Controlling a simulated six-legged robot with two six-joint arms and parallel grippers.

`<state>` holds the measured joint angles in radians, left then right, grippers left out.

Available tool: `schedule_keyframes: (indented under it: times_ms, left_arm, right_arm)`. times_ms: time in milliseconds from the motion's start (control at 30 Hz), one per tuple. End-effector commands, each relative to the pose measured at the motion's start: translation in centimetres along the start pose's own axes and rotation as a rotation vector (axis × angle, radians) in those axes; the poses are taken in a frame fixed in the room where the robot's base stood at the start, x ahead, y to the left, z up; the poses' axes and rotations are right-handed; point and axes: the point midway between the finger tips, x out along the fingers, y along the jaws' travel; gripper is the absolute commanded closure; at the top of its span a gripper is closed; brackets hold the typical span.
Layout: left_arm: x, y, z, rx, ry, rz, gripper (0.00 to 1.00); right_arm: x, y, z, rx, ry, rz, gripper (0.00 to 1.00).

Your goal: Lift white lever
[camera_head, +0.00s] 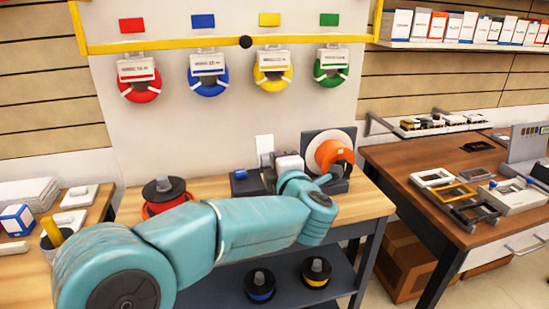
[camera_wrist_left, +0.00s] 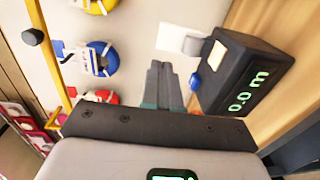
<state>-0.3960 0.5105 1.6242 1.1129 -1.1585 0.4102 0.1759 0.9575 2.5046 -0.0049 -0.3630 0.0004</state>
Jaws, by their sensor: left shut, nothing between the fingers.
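A small white upright piece (camera_head: 264,148), which looks like the white lever, stands at the back of the workbench, above a dark device (camera_head: 246,185). A white piece (camera_wrist_left: 172,36) beside a grey block also shows in the left wrist view, just right of the fingertips. There the dark device (camera_wrist_left: 245,75) has a green "0.0 m" display, and a blue knob (camera_wrist_left: 195,82) is near it. My left gripper (camera_wrist_left: 160,66) is shut and empty, with a visible gap to the white piece. My right gripper is in neither view.
An orange spool (camera_head: 333,155) stands on the bench at right. A red spool with a black top (camera_head: 165,192) is at left. Several coloured coils hang from a yellow bar (camera_head: 220,45). Another wooden table (camera_head: 390,160) stands to the right.

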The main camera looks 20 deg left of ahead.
Motion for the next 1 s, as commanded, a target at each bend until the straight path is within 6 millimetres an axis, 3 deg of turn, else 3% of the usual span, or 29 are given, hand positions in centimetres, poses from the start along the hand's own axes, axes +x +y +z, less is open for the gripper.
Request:
schedule_keyframes:
  times_ms: [100, 300, 1000]
  left_arm:
    - [-2.1, 0.3, 0.0, 0.0, -0.002, 0.001, 1.0]
    - [-4.0, 0.6, 0.1, 0.0, -0.001, 0.001, 1.0]
    - [-4.6, 0.6, 0.1, 0.001, 0.0, 0.0, 1.0]
  right_arm:
    - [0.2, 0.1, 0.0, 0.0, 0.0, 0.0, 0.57]
    - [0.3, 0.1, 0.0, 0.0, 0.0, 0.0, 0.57]
    - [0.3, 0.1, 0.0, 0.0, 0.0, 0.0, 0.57]
